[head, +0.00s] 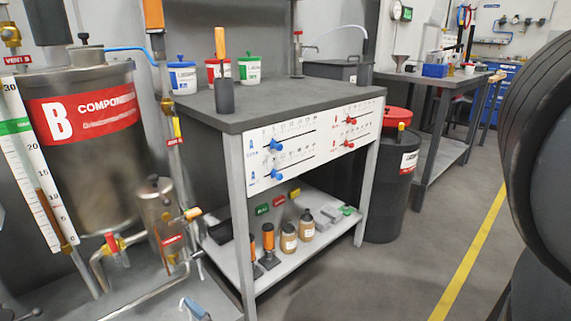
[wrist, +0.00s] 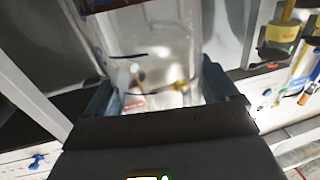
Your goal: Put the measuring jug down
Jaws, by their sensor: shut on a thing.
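The measuring jug (wrist: 150,45) is a clear vessel with dark marks on its wall, seen close up in the wrist view. My gripper (wrist: 160,95) is shut on it, with one dark finger on each side of the clear wall. The jug's lower part is hidden behind the gripper body, and I cannot tell whether it touches any surface. I cannot make out the gripper or the held jug in the head view.
A grey-topped workbench (head: 290,101) has free room on its right half. Lidded tubs (head: 249,70) and an orange-handled tool (head: 222,70) stand on its left side. A steel tank (head: 85,180) is at left. A black drum (head: 388,200) stands right of the bench.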

